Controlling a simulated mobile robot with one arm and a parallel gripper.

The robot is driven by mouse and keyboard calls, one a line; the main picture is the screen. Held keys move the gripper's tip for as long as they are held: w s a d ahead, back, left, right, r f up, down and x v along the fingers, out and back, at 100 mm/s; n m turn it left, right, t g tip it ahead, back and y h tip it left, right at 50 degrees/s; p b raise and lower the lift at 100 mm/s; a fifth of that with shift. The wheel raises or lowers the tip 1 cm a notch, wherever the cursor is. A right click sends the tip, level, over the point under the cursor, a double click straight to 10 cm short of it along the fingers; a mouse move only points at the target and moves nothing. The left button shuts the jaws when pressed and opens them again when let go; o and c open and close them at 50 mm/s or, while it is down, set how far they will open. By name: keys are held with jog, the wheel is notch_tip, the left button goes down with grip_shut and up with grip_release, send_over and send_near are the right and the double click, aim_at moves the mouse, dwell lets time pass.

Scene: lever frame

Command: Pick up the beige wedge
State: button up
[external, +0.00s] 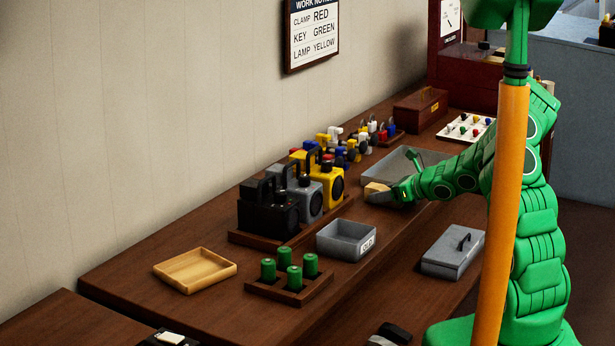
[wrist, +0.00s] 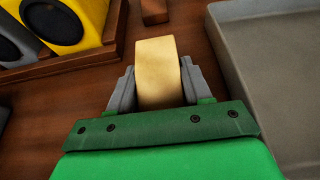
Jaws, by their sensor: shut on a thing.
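The beige wedge (wrist: 157,68) is a small pale block between the two grey fingers of my gripper (wrist: 153,85) in the wrist view. The fingers press on its left and right sides. In the external view the wedge (external: 376,188) shows at the tip of my gripper (external: 383,194), over the bench beside the grey tray. I cannot tell for sure whether it touches the bench top. The fingers hide its lower sides.
A large grey tray (external: 372,168) lies right beside my gripper. Yellow, grey and black lamps (external: 269,215) stand in a wooden rack to the left. A small grey bin (external: 330,241), green cylinders (external: 294,278) and a beige tray (external: 230,267) are nearer the front.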

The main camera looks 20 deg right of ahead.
jog(key=shift+r, duration=0.45)
notch_tip(320, 180, up, 2)
jog(key=shift+r, duration=0.1)
jog(key=s+r, duration=1)
jog(key=s, duration=0.4)
jog(key=shift+d, duration=0.45)
